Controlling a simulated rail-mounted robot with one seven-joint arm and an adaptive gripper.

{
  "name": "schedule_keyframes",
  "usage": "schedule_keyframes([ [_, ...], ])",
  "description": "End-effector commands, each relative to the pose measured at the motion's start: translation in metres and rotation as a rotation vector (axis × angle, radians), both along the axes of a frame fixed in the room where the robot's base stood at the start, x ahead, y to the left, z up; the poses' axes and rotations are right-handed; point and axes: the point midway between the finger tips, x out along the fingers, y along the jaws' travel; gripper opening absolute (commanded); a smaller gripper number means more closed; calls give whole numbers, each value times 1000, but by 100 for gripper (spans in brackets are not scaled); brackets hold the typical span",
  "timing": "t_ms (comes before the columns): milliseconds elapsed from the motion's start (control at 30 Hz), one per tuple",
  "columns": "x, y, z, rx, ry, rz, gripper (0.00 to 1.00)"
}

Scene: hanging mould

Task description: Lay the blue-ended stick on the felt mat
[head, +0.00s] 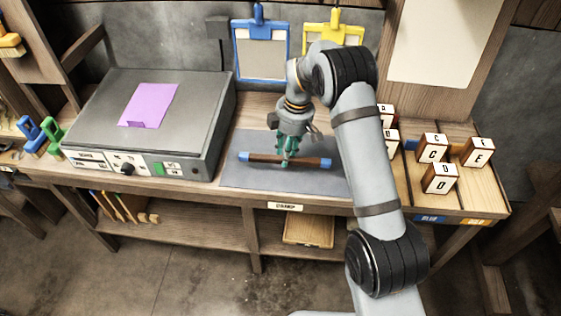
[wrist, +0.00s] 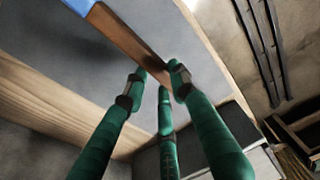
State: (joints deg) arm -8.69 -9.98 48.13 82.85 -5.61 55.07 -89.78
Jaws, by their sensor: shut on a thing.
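The blue-ended stick (head: 262,158) is brown with a blue cap at each end. It lies level, roughly left to right, over the grey felt mat (head: 240,176) on the bench. My gripper (head: 287,160) has green fingers and points down, shut on the stick near its middle. In the wrist view the stick (wrist: 122,36) runs from the top left to the fingertips (wrist: 160,84), with one blue end at the top edge. I cannot tell whether the stick touches the mat or is held just above it.
A grey machine (head: 200,100) with a purple sheet (head: 152,103) stands left of the mat. Lettered blocks (head: 440,178) stand on the right. Blue (head: 261,52) and yellow (head: 333,33) clipboards hang behind. The mat's left part is clear; my arm covers its right side.

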Motion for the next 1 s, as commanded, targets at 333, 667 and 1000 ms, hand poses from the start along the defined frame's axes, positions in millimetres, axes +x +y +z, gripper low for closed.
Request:
schedule_keyframes([
  [333,-3,19,-26,-2,3,-3,0],
  [667,-1,19,-52,1,-2,-3,0],
  [1000,-2,19,-55,0,-1,-3,29],
])
